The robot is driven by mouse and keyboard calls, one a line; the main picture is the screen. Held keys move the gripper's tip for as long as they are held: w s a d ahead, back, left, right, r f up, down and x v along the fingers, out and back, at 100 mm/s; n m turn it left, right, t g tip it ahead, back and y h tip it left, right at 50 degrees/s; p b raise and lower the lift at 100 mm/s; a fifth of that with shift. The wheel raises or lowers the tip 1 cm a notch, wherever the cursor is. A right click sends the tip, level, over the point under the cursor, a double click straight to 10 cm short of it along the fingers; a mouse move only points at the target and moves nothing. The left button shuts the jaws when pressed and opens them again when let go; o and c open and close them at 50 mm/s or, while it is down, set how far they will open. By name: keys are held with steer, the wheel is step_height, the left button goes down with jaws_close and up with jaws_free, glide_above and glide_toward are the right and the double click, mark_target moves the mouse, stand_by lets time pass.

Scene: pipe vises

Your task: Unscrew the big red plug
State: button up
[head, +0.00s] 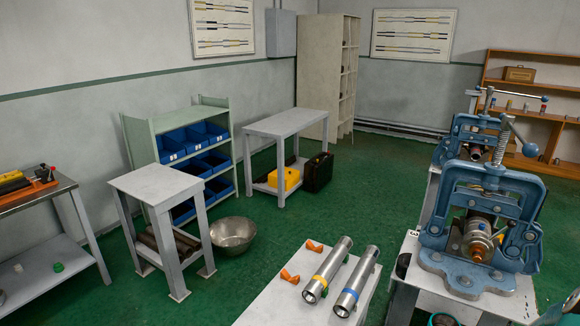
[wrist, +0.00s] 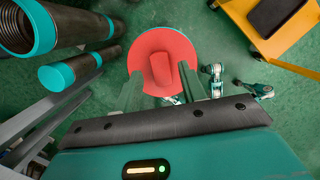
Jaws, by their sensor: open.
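The big red plug (wrist: 148,55) is a round red disc with a raised grip tab across its middle. It faces the wrist camera, near the top centre of the wrist view. My gripper (wrist: 161,78) is open, with its two teal fingers on either side of the tab and over the lower part of the disc. I cannot tell whether the fingers touch the plug. What the plug sits in is hidden behind it. I cannot make out the big red plug or my gripper in the head view.
Pipes with teal end rings (wrist: 70,72) lie left of the plug. An orange-yellow cart (wrist: 258,38) stands at upper right. In the head view, blue vises (head: 470,195) stand at right. Two steel pipes (head: 329,272) and orange pieces (head: 290,276) lie on a pale bench. Green floor is open beyond.

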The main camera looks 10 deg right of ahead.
steer(key=m, duration=0.3)
steer(key=shift+w+g, duration=0.1)
steer(key=shift+g, duration=0.2)
steer(key=m+g, duration=0.1)
steer(key=m, duration=0.4)
steer(key=shift+m, duration=0.4)
steer(key=m+y, duration=0.1)
steer(key=m, duration=0.4)
steer(key=shift+g, duration=0.4)
steer(key=m+y, duration=0.1)
steer(key=m, duration=0.3)
steer(key=shift+m, duration=0.4)
steer(key=m+y, duration=0.1)
steer(key=m, duration=0.8)
steer(key=shift+t+y, duration=0.3)
steer(key=shift+y, duration=0.1)
steer(key=m, duration=0.4)
steer(key=shift+m+t, duration=0.4)
steer(key=m, duration=0.3)
steer(key=shift+m+t+y, duration=0.3)
